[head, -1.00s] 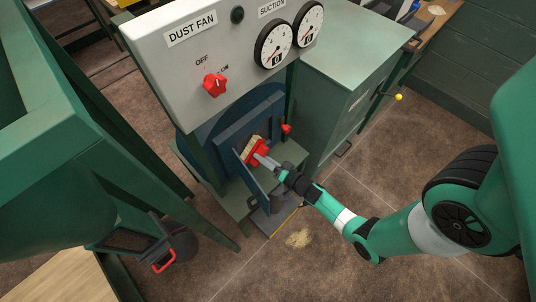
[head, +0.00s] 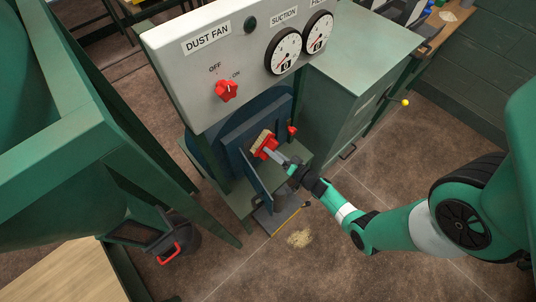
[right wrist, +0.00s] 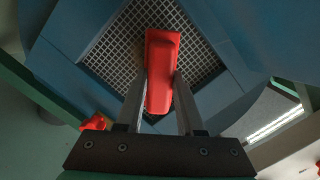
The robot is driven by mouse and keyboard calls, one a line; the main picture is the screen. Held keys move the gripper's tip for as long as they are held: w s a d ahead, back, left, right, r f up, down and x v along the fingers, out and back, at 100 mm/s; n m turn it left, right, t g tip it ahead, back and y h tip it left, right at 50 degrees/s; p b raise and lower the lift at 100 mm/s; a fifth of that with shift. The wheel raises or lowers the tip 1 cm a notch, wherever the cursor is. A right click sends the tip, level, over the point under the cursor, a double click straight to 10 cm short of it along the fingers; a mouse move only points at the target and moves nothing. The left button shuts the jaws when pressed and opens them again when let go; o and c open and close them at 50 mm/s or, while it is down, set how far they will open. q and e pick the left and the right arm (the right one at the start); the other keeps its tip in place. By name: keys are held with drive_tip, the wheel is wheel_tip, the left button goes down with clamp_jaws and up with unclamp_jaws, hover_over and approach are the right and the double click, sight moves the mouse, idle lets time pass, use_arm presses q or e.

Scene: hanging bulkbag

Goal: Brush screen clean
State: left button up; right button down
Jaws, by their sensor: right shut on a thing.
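My right gripper (head: 284,162) is shut on a brush (head: 263,144) with a red body and pale bristles. In the right wrist view, the gripper fingers (right wrist: 159,100) clasp the red brush (right wrist: 162,68) from both sides. The brush is in front of the metal mesh screen (right wrist: 198,58), inside the opening of the blue housing. The bristles are hidden behind the red body in the wrist view, so I cannot tell whether they touch the mesh. A brownish patch shows on the mesh left of the brush. My left gripper is not in view.
The blue door (head: 257,181) stands open left of my right gripper. Above is the dust fan panel with a red knob (head: 227,90) and gauges. A grey dustpan-like tray (head: 276,213) and a pale dust pile (head: 300,238) lie on the floor below.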

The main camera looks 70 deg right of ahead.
drive_tip(key=d, duration=0.1)
drive_tip(key=s+d, duration=0.1)
drive_tip(key=d, duration=0.2)
drive_tip(key=shift+s+f, duration=0.1)
drive_tip(key=shift+s, duration=0.3)
drive_tip(key=p+v, duration=0.2)
drive_tip(key=v, duration=0.4)
drive_tip(key=shift+f+p, duration=0.15)
drive_tip(key=shift+p, duration=0.25)
drive_tip(key=shift+a, duration=0.15)
drive_tip(key=p+v, duration=0.1)
drive_tip(key=v, duration=0.2)
drive_tip(key=shift+a+f, duration=0.1)
drive_tip(key=shift+a, duration=0.05)
